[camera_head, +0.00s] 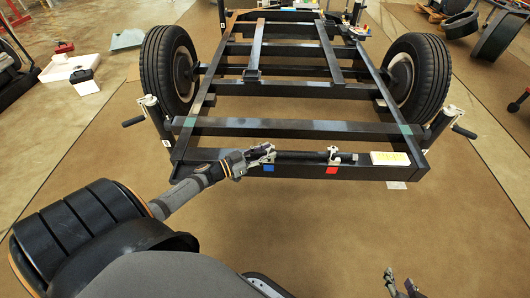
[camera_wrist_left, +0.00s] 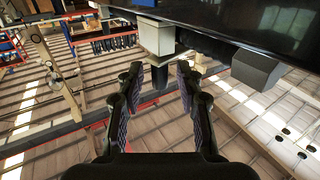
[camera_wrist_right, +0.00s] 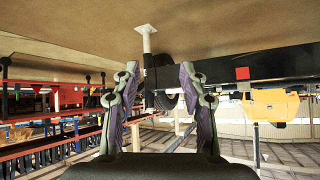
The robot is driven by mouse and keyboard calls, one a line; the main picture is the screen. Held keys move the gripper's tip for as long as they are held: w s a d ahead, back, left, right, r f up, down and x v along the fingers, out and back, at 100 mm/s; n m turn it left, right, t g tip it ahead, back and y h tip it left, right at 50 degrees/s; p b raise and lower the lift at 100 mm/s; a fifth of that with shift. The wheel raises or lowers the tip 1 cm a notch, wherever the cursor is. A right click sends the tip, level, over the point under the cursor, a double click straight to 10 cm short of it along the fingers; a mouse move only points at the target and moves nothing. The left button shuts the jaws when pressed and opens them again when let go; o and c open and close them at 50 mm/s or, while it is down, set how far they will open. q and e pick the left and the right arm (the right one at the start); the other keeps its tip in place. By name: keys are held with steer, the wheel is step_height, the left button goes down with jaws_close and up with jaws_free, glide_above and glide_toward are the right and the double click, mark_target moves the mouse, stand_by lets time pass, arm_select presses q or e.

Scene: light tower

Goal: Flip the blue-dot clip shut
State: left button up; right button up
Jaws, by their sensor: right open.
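The blue square (camera_head: 268,168) is on the front beam (camera_head: 300,170) of the black frame. My left gripper (camera_head: 268,152) is just above and behind it, covering most of the pale clip there; I cannot tell the clip's state. In the left wrist view, my left gripper (camera_wrist_left: 157,75) has its fingers apart, with a pale block (camera_wrist_left: 155,37) and a short black post (camera_wrist_left: 160,76) past their tips. A black tube (camera_head: 300,155) lies along the beam. My right gripper (camera_head: 400,285) is low at the right, away from the frame; its fingers are apart (camera_wrist_right: 160,75).
A second pale clip (camera_head: 335,158) sits at the red square (camera_head: 332,170). A white block with yellow marks (camera_head: 390,158) rests at the beam's right end. Wheels (camera_head: 420,78) and crank posts (camera_head: 440,122) flank the frame.

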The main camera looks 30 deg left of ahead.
arm_select(q)
jaws_close()
